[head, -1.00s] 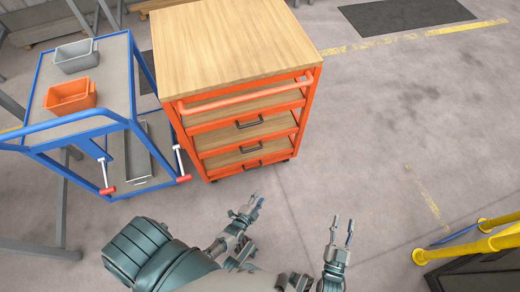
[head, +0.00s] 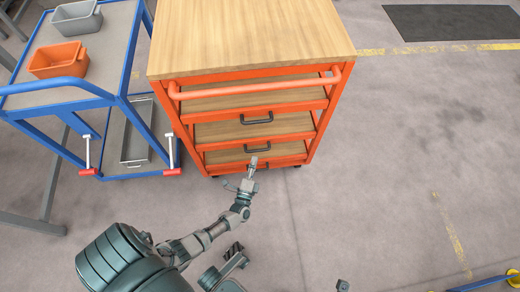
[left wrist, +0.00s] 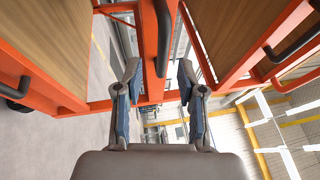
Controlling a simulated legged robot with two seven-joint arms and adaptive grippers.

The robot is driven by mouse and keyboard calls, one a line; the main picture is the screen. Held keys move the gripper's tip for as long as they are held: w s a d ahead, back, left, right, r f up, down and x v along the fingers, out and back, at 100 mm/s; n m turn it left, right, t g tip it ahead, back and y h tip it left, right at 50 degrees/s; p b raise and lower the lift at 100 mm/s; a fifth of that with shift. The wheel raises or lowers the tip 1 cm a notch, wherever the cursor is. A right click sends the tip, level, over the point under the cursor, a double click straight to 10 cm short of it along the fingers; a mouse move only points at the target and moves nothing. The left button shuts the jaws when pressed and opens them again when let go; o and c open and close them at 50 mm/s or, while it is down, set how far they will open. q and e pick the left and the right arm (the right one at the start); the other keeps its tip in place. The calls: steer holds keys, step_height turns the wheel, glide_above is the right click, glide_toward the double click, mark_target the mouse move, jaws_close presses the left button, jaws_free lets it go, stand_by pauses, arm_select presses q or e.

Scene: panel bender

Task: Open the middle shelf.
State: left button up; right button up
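The orange cart (head: 210,140) has a wooden top and open wooden shelves, with dark handles on their fronts. An upper handle (head: 257,119) and a lower one (head: 258,149) show in the head view. My left gripper (head: 252,166) is at the cart's front, just below that lower handle, and hides part of the front. In the left wrist view its fingers (left wrist: 158,85) are open, with a dark handle (left wrist: 163,38) ahead, in line with the gap. I cannot tell which shelf this handle belongs to. Only a tip of my right gripper (head: 343,285) shows at the bottom edge.
A blue trolley (head: 65,85) stands close on the cart's left, carrying a grey bin (head: 77,17) and an orange bin (head: 58,60). An orange push bar (head: 260,87) crosses the cart's upper front. The floor right of the cart is clear.

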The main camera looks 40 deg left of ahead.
mark_target(258, 151)
arm_select(q)
steer(key=shift+b+x, duration=0.6)
steer(key=shift+x, duration=2.15)
steer(key=shift+d+r, duration=0.1)
jaws_close()
